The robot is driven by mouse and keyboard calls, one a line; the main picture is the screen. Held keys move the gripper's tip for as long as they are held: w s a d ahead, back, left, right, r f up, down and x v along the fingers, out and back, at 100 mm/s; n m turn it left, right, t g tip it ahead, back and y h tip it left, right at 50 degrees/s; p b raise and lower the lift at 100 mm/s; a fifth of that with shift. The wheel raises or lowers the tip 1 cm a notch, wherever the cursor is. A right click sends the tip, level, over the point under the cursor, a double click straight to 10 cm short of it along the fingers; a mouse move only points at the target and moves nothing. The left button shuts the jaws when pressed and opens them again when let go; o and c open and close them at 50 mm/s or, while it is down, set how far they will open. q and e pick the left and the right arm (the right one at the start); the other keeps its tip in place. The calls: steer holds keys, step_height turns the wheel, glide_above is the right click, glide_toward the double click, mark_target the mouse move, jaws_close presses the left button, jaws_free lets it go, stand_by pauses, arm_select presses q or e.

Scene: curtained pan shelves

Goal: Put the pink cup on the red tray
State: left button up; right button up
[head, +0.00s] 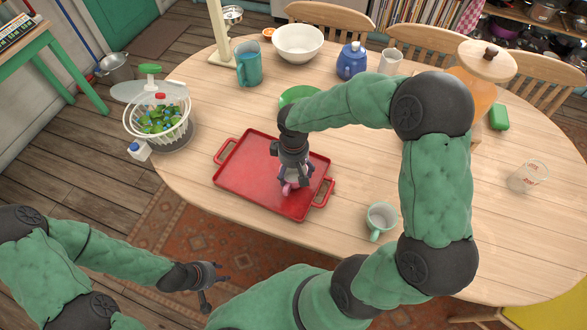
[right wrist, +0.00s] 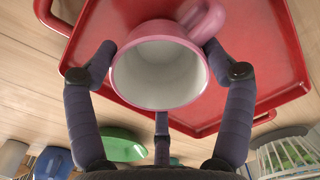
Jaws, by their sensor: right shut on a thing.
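The pink cup (head: 287,188) is mostly hidden by my right gripper (head: 294,184) in the head view. In the right wrist view, the cup (right wrist: 113,72) shows its pink rim, white inside and handle, with my fingers on both sides of it. My right gripper is shut on the cup. The red tray (head: 243,165) lies on the table, and the cup is over its right part. I cannot tell whether the cup touches the tray. The tray also fills much of the right wrist view (right wrist: 272,45). My left gripper (head: 216,292) is open and empty, off the table.
A pale green mug (head: 381,221) stands right of the tray near the front edge. A salad spinner (head: 160,120) is at the left. A green bowl (head: 299,95) is behind the tray, partly hidden by my arm. A glass (head: 528,176) stands far right.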

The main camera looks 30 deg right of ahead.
steer(key=shift+f, duration=0.25)
stand_by(0.5)
steer(key=o, duration=1.2)
step_height(320, 180, up, 12)
steer(key=shift+r, duration=0.1)
steer(key=shift+c, duration=0.4)
jaws_close()
stand_by(0.7)
